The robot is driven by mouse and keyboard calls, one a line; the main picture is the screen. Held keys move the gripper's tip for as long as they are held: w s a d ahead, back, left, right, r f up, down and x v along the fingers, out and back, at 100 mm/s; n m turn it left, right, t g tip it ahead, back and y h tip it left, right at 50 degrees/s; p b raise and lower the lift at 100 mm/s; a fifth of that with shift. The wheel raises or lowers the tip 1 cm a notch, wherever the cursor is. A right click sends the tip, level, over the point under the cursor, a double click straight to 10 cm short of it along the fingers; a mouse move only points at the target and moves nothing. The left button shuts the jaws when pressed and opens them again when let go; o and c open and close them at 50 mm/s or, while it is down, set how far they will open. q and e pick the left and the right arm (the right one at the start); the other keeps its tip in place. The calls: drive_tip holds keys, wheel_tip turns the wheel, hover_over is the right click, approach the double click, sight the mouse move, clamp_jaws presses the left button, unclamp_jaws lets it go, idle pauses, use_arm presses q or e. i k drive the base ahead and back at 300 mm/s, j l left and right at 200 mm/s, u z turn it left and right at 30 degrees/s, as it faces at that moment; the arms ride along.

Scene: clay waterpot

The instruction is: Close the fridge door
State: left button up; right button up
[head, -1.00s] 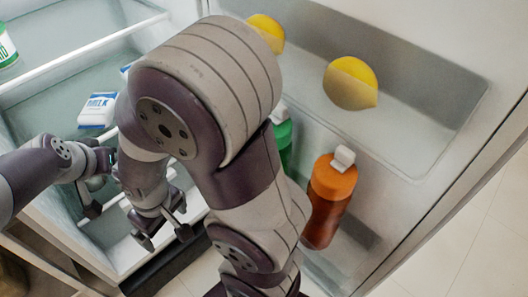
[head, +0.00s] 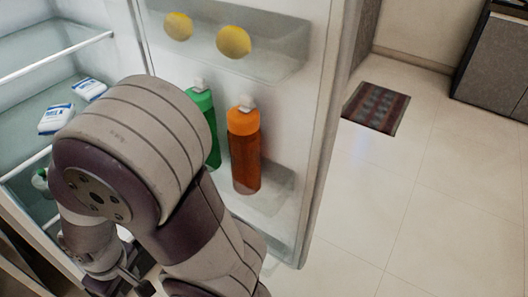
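The fridge door (head: 290,115) stands wide open, its inner side facing me. The fridge interior (head: 30,95) is exposed at the left. My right arm crosses the front of the view and hides part of the door's lower left and the fridge opening. My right gripper (head: 123,287) is low at the bottom edge, in front of the fridge opening, with its fingers apart and nothing seen between them. Its tips are partly cut off. I cannot tell whether it touches the door. My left gripper is not in view.
The door holds two yellow lemons (head: 233,42), a green bottle (head: 204,120) and an orange bottle (head: 244,150). White cartons (head: 56,118) sit on a fridge shelf. Tiled floor (head: 400,200) is clear right of the door, with a rug (head: 376,108) and a dark cabinet (head: 495,60) beyond.

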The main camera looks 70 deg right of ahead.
sight(296, 72)
drive_tip(key=k+l, duration=0.3)
drive_tip(key=k, duration=0.15)
drive_tip(key=k+l, duration=0.6)
drive_tip(key=k, duration=0.25)
drive_tip(key=l, duration=2.35)
drive_tip(key=l+z, duration=0.15)
drive_tip(key=l, duration=0.25)
drive_tip(key=k+l+z, duration=0.15)
drive_tip(key=l, duration=0.25)
